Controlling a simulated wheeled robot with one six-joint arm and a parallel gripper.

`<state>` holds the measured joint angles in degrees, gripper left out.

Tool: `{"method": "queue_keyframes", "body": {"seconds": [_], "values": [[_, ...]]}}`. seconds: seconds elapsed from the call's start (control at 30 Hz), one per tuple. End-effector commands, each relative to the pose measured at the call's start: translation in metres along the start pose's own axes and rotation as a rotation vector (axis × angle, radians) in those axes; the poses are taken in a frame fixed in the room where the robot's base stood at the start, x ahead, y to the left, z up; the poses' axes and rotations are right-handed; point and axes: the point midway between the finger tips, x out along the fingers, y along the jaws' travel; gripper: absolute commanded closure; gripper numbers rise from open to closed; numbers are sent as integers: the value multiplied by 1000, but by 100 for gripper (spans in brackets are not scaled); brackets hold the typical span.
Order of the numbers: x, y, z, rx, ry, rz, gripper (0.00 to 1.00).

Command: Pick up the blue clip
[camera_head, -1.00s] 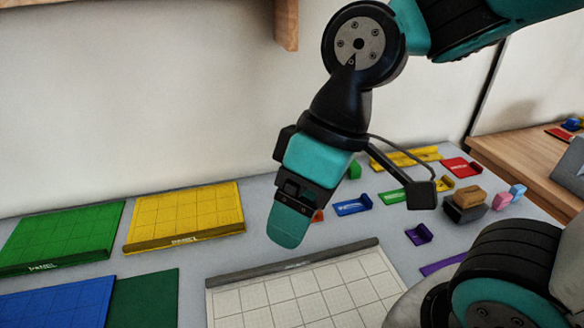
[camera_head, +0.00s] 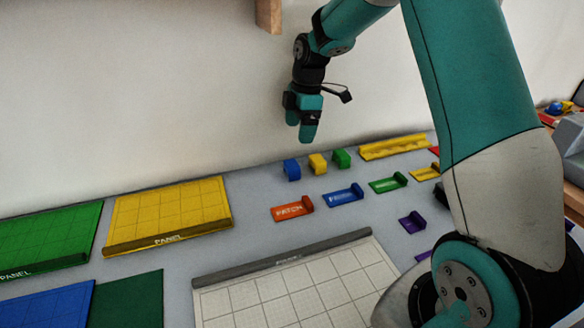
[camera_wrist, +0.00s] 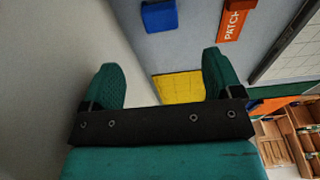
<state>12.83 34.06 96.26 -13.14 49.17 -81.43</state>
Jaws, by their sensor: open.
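The blue clip (camera_head: 291,170) is a small upright block on the grey table near the back wall, left of the yellow and green clips. In the wrist view the blue clip (camera_wrist: 158,15) shows at the top, beyond the fingertips and roughly between them. My gripper (camera_head: 308,134) hangs above and slightly right of the clip in the head view, apart from it. In the wrist view my gripper (camera_wrist: 160,75) has its two teal fingers spread wide, with nothing held between them.
A yellow clip (camera_head: 318,164) and a green clip (camera_head: 341,158) stand close to the right. An orange patch (camera_head: 291,208) and a blue patch (camera_head: 343,195) lie in front. Yellow (camera_head: 170,213) and green (camera_head: 50,235) panels lie left. The wall (camera_head: 130,90) is close behind.

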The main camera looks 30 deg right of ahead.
Motion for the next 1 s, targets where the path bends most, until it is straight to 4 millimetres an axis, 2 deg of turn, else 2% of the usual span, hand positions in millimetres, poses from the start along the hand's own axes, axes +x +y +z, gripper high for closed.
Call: {"method": "queue_keyframes", "body": {"seconds": [0.1,0.3,0.53,0.8,1.0], "values": [[28,-1,-1,0,0,-6,15],[61,-1,-1,1,1,-3,15],[78,-1,-1,1,1,-2,15],[116,-1,-2,0,0,-2,15],[123,0,-1,1,0,1,15]]}}
